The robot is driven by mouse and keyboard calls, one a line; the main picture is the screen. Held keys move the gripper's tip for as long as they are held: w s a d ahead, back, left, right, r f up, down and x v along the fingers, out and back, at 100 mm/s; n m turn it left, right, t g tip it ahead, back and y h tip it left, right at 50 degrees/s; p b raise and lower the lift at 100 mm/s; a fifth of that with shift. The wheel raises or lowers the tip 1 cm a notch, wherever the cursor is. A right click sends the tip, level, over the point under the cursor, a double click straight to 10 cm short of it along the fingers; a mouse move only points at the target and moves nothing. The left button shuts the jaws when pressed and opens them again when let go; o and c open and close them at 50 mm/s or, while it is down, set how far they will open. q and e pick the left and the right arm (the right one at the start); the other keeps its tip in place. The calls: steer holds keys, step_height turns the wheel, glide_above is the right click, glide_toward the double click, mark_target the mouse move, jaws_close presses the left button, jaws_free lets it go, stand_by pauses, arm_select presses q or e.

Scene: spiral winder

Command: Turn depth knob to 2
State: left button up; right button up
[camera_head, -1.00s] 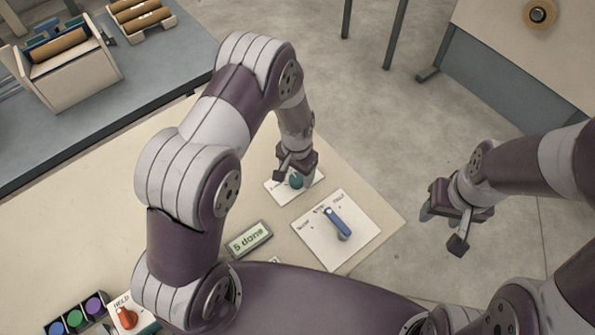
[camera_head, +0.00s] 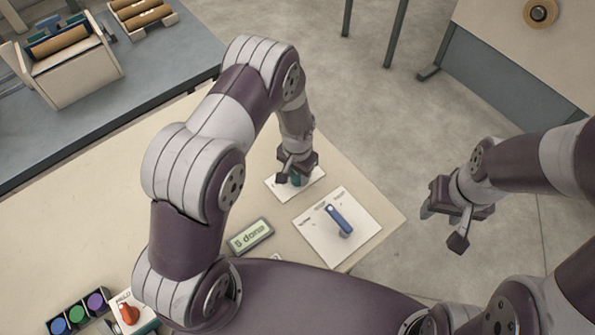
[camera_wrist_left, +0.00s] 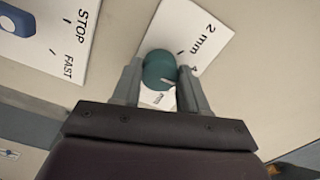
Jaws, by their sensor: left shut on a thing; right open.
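The depth knob is a round teal knob (camera_wrist_left: 160,68) on a white plate (camera_wrist_left: 208,30). The plate reads "2 mm" and has another mark, partly hidden, beside the knob. My left gripper (camera_wrist_left: 158,85) is shut on the knob, one finger on each side, in the left wrist view. In the head view my left gripper (camera_head: 291,173) points down at the plate and mostly covers the knob. A pale pointer mark shows on the knob; its exact setting is hard to read. My right gripper (camera_head: 445,228) is open and empty, off the table's right side.
A white plate (camera_head: 360,235) with a blue lever (camera_head: 338,219) marked STOP and FAST lies beside the depth plate. A display (camera_head: 250,238) reads "5 done". A red knob (camera_head: 128,313) and several coloured buttons (camera_head: 77,309) are at lower left.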

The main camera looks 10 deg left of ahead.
mark_target(299, 176)
arm_select(q)
steer(key=n, duration=0.5)
steer(key=shift+b, duration=0.35)
steer(key=n, duration=0.6)
steer(key=shift+d, duration=0.1)
steer(key=shift+n, duration=0.3)
steer(key=o, duration=1.1)
steer(key=shift+c, duration=0.2)
steer(key=shift+r, duration=0.1)
step_height(299, 176, up, 13)
steer(key=b, duration=0.2)
steer(key=shift+f, duration=0.2)
